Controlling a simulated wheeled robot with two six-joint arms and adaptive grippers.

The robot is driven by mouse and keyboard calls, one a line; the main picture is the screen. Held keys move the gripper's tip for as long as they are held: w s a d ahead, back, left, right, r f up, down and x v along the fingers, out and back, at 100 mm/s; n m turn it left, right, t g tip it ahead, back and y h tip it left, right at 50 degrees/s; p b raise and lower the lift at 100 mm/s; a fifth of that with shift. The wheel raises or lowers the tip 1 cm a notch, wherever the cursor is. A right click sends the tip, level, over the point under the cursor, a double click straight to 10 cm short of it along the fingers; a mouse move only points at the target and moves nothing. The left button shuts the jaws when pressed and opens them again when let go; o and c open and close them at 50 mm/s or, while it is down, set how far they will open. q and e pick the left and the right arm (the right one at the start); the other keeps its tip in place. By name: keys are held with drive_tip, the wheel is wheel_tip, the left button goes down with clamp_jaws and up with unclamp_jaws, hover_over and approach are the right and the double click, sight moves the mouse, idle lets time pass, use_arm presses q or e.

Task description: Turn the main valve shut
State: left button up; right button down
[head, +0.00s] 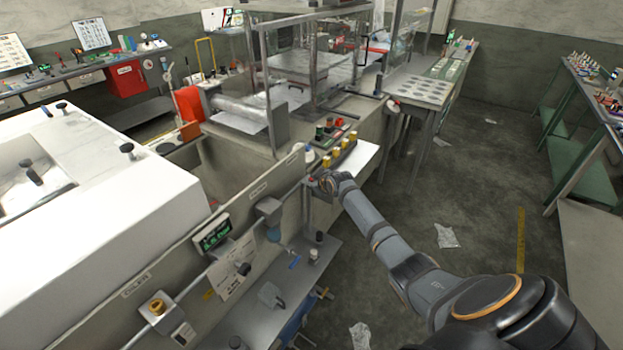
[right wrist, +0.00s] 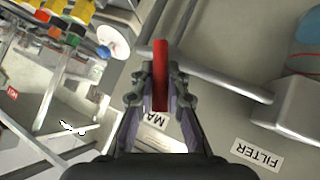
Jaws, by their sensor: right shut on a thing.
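In the right wrist view, a red lever handle (right wrist: 160,62) stands between the fingers of my right gripper (right wrist: 160,80), which is shut on it. The lever looks roughly crosswise to the grey pipe (right wrist: 222,78) behind it. A label beginning "MA" (right wrist: 154,118) on the panel is partly hidden by the fingers. In the head view my right gripper (head: 318,186) is at the far end of the pipe panel (head: 165,265); the lever is mostly hidden there. My left gripper is not in view.
A grey filter housing (head: 268,208) sits on the panel near my gripper, beside a "FILTER" label (right wrist: 257,154). A green display (head: 212,234) is nearer. Yellow-topped buttons (head: 336,152) stand just beyond the gripper. Open floor (head: 400,195) lies to the right.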

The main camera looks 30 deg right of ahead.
drive_tip(key=shift+w+d+f+m+g+y+b, duration=0.15)
drive_tip(key=shift+d+m+g+y+b, duration=0.3)
drive_tip(key=shift+y+b, duration=0.4)
drive_tip(key=shift+w+d+m+g+y+b, duration=0.15)
drive_tip(key=shift+d+m+g+y+b, duration=0.4)
drive_tip(key=shift+b, duration=0.6)
drive_tip(key=shift+a+r, duration=0.15)
drive_tip(key=shift+r, duration=0.05)
drive_tip(key=c, duration=1.3)
unclamp_jaws()
drive_tip(key=shift+c, duration=0.2)
